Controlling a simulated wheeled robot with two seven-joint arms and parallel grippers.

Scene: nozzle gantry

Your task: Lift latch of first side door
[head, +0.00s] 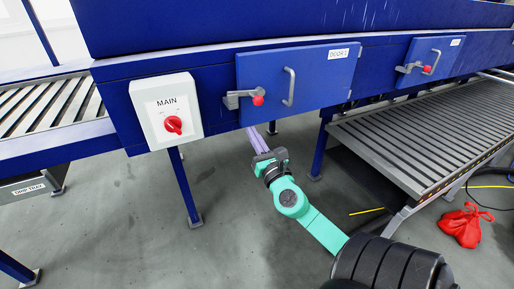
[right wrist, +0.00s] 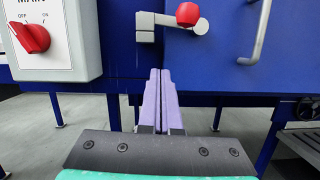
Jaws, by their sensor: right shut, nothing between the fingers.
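The first side door (head: 316,79) is a blue panel labelled DOOR 1, shut, with a grey handle (head: 289,87). Its grey latch (head: 237,99) with a red knob (head: 258,100) lies roughly level across the door's left edge. In the right wrist view the latch (right wrist: 150,20) and red knob (right wrist: 187,14) are at the top, above my fingertips. My right gripper (head: 256,132) is shut and empty, its purple fingers pointing up just below the latch, apart from it. It also shows in the right wrist view (right wrist: 159,74). My left gripper is not in view.
A white MAIN switch box (head: 150,88) with a red knob stands left of the door. A second door (head: 430,62) with a similar latch is at the right. A roller conveyor (head: 420,135) juts out at lower right. A red bag (head: 466,226) lies on the floor.

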